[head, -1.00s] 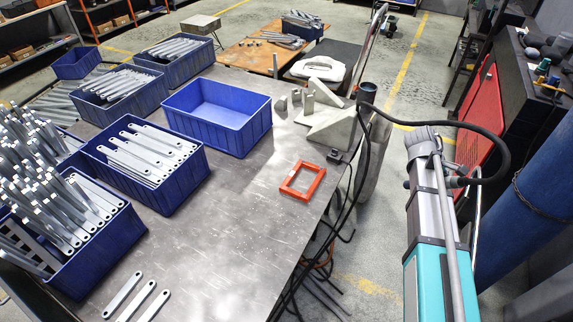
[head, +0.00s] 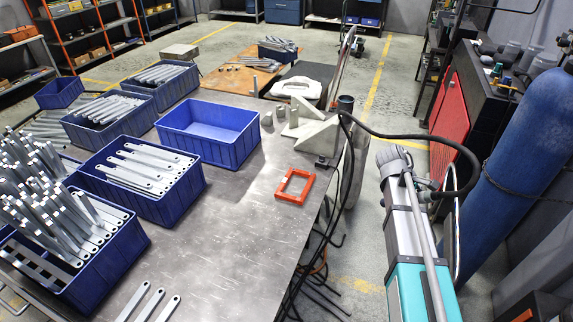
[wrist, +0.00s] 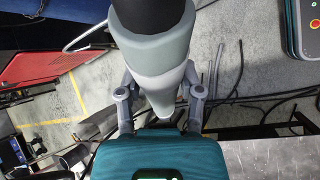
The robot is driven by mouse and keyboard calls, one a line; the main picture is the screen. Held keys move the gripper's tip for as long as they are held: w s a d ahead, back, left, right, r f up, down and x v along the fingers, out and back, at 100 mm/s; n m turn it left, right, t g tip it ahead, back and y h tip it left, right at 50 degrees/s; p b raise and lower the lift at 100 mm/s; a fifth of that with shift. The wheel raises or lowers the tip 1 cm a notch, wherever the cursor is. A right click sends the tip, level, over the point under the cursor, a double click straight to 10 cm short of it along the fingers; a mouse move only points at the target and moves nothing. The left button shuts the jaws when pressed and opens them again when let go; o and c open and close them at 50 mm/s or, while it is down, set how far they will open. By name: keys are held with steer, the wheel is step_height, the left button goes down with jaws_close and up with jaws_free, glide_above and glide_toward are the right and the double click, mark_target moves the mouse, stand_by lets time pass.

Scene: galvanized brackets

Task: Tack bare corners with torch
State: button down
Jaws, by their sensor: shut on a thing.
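In the wrist view my gripper (wrist: 158,80) is shut on a grey tapered body with a black upper end, which looks like the torch (wrist: 155,50). Its narrow end points down the picture, between the fingers; the fingertips are partly hidden by it. Loose galvanized strips (head: 152,305) with end holes lie at the table's near edge, apart from my arm at the right. An orange-red rectangular frame (head: 280,188) lies flat on the table. I cannot tell which corners are bare.
Blue crates of strips (head: 190,191) stand along the left of the metal table (head: 235,230); an empty blue crate (head: 247,146) stands behind the frame. Grey angled blocks (head: 317,136) are at the far corner. A black hose (head: 425,137) arches near my arm. A blue cylinder (head: 535,150) stands right.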

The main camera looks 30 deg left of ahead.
steer(key=shift+s+a, duration=0.1)
steer(key=shift+s, duration=0.3)
steer(key=shift+a, duration=0.35)
